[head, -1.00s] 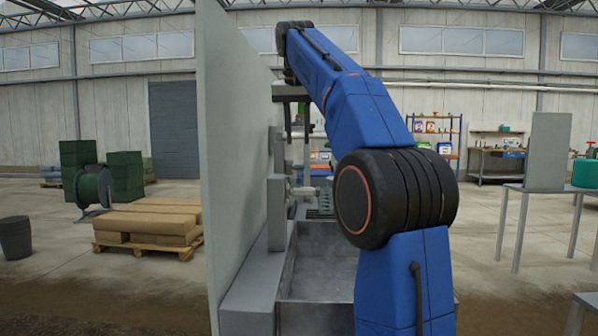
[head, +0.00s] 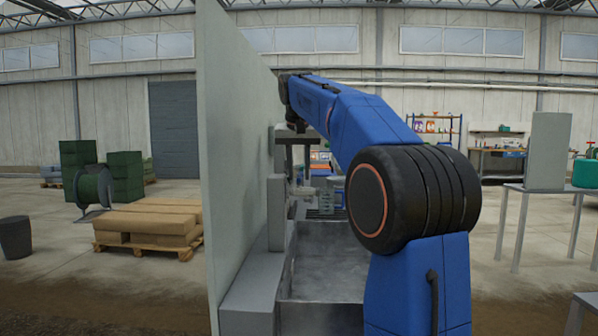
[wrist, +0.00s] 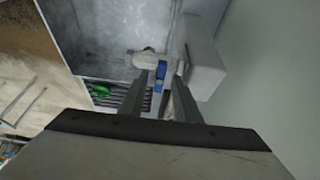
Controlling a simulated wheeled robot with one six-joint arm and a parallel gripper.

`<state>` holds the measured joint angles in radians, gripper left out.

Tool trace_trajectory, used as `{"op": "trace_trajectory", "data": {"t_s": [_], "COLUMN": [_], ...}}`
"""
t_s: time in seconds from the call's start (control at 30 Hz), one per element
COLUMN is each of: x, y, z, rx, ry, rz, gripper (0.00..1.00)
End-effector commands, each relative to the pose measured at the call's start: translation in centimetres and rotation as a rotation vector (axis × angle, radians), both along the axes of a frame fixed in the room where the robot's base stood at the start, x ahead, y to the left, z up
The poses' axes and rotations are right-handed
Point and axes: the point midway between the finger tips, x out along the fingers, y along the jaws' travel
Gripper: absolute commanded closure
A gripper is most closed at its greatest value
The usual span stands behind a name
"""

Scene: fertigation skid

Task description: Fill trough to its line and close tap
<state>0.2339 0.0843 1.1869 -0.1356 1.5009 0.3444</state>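The grey metal trough (head: 325,285) stands right of a tall panel; in the wrist view its grey inside (wrist: 105,30) shows at the top. I cannot make out a fill line or a water level. The tap (wrist: 148,58) has a pale body and a blue handle (wrist: 160,72), beside a grey block. My gripper (wrist: 160,88) points down with its two dark fingers apart. The blue handle shows between the fingertips, with no clear contact. In the head view my gripper (head: 298,155) hangs above the tap area, where the tap is partly hidden.
The tall grey panel (head: 235,170) stands close on the left. In the wrist view a grate (wrist: 125,100) with a green object (wrist: 98,90) lies beside the trough. A pallet of sacks (head: 155,222) is at left and a table (head: 540,190) at right.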

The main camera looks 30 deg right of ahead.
Motion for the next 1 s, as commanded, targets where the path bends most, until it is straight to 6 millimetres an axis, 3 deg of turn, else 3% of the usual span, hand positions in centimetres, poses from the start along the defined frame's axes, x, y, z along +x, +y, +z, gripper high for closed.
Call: {"op": "trace_trajectory", "data": {"t_s": [0.17,0.27,0.3,0.67,1.0], "x": [-0.01,-0.01,-0.02,-0.07,-0.20], "y": [0.00,0.00,0.00,-0.06,-0.40], "z": [0.02,0.02,0.03,0.05,0.08], "rx": [0.000,0.000,0.000,0.000,-0.001], "ry": [0.000,0.000,0.000,0.000,-0.001], "rz": [0.000,0.000,0.000,0.031,0.240], "gripper": [0.73,0.97,1.00,1.00,1.00]}}
